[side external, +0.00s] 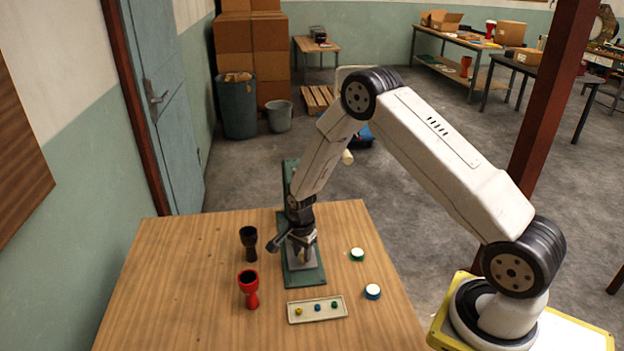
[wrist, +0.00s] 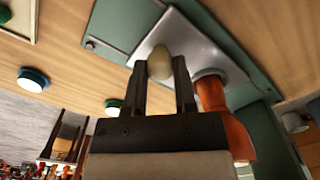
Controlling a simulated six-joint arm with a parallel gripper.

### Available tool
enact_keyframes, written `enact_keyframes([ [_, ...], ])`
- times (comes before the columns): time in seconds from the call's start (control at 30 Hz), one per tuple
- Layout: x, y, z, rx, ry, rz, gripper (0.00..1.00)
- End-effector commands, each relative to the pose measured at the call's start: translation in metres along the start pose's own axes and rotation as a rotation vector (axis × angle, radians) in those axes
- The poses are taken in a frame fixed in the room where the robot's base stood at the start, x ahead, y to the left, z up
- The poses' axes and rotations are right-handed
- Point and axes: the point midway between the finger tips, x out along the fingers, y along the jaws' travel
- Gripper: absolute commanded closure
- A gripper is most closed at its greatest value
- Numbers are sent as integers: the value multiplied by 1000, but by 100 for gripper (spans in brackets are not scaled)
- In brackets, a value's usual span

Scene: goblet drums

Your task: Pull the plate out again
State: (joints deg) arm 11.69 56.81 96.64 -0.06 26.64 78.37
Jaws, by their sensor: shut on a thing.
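The plate (wrist: 195,40) is a light grey metal sheet over a green fixture (wrist: 115,20), with a cream knob (wrist: 159,63) on it. My gripper (wrist: 163,72) has its two dark fingers on either side of the knob and is shut on it. An orange goblet-shaped body (wrist: 215,100) meets the plate beside the right finger; I cannot tell how it sits in the plate. In the side view, my gripper (side external: 301,238) points down over the plate (side external: 303,262) on the green base (side external: 304,278), and hides the knob.
A tray (side external: 340,317) with small coloured knobs lies in front. A green-rimmed disc (side external: 357,254) and a blue-rimmed disc (side external: 372,291) lie to the right. The table's left side is clear.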

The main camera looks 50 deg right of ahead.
Motion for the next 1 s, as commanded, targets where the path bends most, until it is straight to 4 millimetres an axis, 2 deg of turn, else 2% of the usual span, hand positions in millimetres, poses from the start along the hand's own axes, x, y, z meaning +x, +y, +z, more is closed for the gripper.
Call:
enact_keyframes([
  [0.1,0,11,15,-2,-1,-3,100],
  [0.3,0,26,28,-1,-1,-4,100],
  [0.67,0,30,32,-2,-2,3,100],
  [0.7,0,30,32,-2,-2,4,53],
  [0.77,0,30,32,-2,-2,4,34],
  [0.8,0,30,31,-2,-2,3,30],
  [1.0,0,30,30,-1,-1,0,30],
])
